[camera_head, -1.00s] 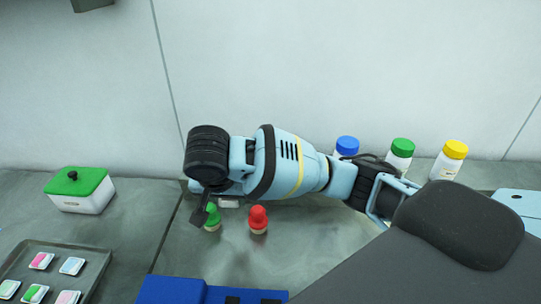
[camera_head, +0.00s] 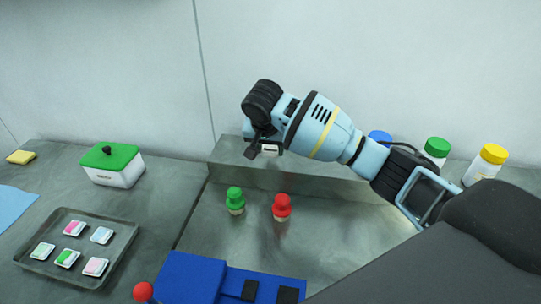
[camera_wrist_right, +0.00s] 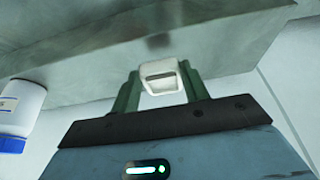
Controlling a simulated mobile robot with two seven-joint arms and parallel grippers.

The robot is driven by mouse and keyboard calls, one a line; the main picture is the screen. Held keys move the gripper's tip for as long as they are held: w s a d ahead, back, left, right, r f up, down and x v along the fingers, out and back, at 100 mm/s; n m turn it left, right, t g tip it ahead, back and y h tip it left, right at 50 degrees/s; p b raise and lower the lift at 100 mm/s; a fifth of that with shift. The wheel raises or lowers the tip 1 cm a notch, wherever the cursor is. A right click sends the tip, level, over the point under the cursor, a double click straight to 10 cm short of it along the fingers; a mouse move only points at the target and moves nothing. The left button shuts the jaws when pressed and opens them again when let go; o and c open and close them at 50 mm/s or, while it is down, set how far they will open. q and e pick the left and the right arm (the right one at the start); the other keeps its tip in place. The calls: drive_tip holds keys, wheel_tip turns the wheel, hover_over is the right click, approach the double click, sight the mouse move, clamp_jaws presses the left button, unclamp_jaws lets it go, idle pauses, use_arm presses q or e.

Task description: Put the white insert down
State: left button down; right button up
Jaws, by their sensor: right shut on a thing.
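My right gripper (camera_wrist_right: 160,88) is shut on the white insert (camera_wrist_right: 160,77), a small white block with a recess in its face, held between the two dark green fingers. In the head view my right gripper (camera_head: 260,150) is over the grey raised ledge (camera_head: 340,172) at the wall, with a small white piece showing at it. In the right wrist view a dark patch lies on the grey surface beyond the insert; whether they touch is not clear. My left gripper is not in view.
A green-topped peg (camera_head: 235,200) and a red-topped peg (camera_head: 282,207) stand in front of the ledge. Bottles with blue (camera_head: 380,137), green (camera_head: 437,148) and yellow (camera_head: 487,165) lids stand right. A tray (camera_head: 112,262) of coloured pieces and a green-lidded white box (camera_head: 115,172) are left.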

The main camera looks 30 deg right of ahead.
sight(270, 152)
drive_tip(key=shift+w+d+f, duration=0.15)
drive_tip(key=shift+w+d, duration=0.2)
drive_tip(key=shift+f, duration=1.6)
drive_tip(key=shift+f, duration=0.2)
drive_tip(key=o, duration=1)
drive_tip(key=shift+r, duration=0.15)
drive_tip(key=v, duration=1.2)
drive_tip(key=shift+a, duration=0.1)
